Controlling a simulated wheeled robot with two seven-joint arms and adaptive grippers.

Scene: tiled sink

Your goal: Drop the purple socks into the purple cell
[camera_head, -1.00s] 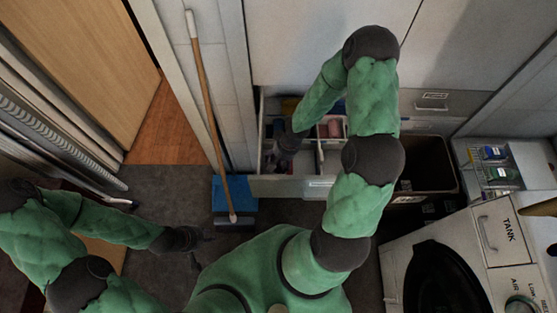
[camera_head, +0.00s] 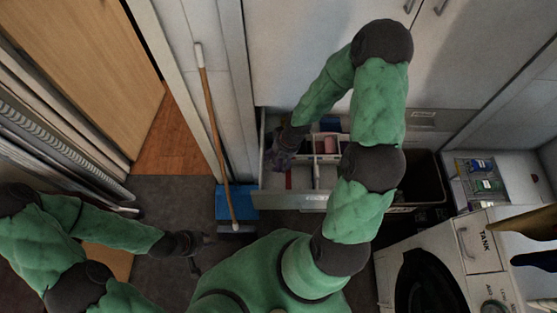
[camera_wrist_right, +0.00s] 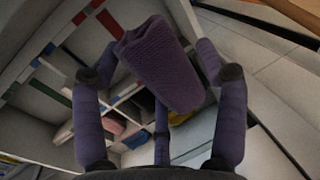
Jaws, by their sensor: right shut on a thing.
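The purple socks (camera_wrist_right: 165,65) are a knitted roll at the centre of the right wrist view. My right gripper (camera_wrist_right: 160,75) is shut on them, with its purple fingers around the roll. In the head view my right gripper (camera_head: 278,155) is over the left part of an open white drawer (camera_head: 290,200). The drawer is divided into cells with coloured marks, among them a red mark (camera_wrist_right: 107,22) and a blue mark (camera_wrist_right: 48,48). I cannot make out a purple-marked cell; the socks and fingers hide part of the drawer. My left gripper (camera_head: 202,252) is empty and open, low over the floor.
A pink item (camera_wrist_right: 108,130) and a yellow item (camera_wrist_right: 180,117) lie in other cells. A broom (camera_head: 210,120) leans left of the drawer, by a blue dustpan or box (camera_head: 229,203). A dark bin (camera_head: 430,180) stands right of the drawer. Cabinets rise behind.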

